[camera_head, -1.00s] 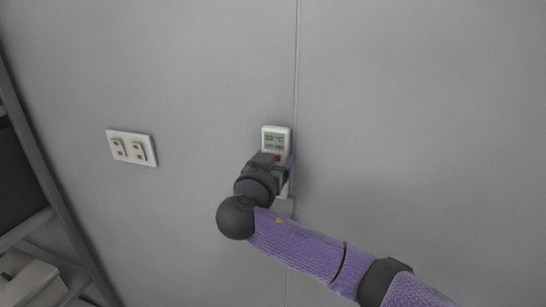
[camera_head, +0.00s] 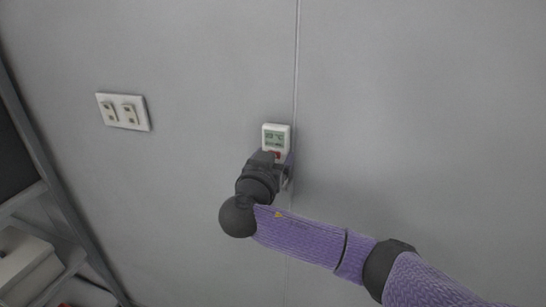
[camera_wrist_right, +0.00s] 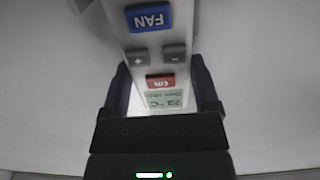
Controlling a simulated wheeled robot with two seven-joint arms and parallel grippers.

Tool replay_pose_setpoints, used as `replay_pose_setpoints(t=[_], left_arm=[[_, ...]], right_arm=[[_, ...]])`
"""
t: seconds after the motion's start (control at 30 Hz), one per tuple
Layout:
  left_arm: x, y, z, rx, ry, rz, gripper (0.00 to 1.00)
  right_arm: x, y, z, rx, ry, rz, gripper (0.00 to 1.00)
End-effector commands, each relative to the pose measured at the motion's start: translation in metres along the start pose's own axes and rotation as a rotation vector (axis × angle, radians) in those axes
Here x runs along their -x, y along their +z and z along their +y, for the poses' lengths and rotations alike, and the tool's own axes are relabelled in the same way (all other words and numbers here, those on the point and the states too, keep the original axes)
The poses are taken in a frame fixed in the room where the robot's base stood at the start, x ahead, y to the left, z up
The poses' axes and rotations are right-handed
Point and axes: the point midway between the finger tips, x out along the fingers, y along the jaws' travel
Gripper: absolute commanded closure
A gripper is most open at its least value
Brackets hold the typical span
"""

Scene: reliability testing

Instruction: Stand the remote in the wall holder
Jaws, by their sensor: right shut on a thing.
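The remote (camera_head: 276,136) is a white handset with a small grey display and a red button. It is upright, close against the grey wall, with its display end up in the head view. My right gripper (camera_head: 281,165) is shut on it, below the display. In the right wrist view, the remote (camera_wrist_right: 154,54) lies between the two dark fingers, showing a blue FAN button, grey plus and minus buttons and a lit display. The wall holder is not clearly visible; my gripper and wrist cover the remote's lower part. I cannot tell whether its lower end is inside the holder. My left gripper is not in view.
A white double wall plate (camera_head: 122,111) is on the wall to the left. A grey shelf frame (camera_head: 62,215) with a pale box (camera_head: 25,265) stands at the lower left. The wall to the right is bare, with a vertical seam behind the remote.

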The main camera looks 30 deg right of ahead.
Motion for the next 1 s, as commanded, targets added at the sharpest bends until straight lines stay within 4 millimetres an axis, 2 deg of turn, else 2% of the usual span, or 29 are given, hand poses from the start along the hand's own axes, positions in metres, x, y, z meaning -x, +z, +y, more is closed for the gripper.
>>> replay_pose_setpoints(t=[0.2,0.23,0.33,0.6,0.67,0.9,1.0], left_arm=[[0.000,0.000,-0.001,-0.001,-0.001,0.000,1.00],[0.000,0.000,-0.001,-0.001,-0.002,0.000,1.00],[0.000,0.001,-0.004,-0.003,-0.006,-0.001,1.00],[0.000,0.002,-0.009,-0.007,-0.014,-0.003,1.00],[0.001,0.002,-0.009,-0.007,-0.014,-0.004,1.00],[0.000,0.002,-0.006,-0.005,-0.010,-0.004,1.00],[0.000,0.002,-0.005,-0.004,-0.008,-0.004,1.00]], right_arm=[[0.000,-0.001,0.000,-0.001,0.000,0.001,0.89],[0.000,-0.001,0.000,-0.001,0.000,0.001,0.19],[0.000,-0.001,0.000,-0.001,0.000,0.001,0.00],[0.005,0.000,-0.001,0.000,-0.003,-0.001,0.00],[0.016,0.001,-0.001,0.000,-0.005,-0.002,0.00],[0.076,0.001,-0.001,-0.002,-0.004,-0.004,0.00],[0.092,0.000,-0.001,-0.002,-0.003,-0.002,0.00]])
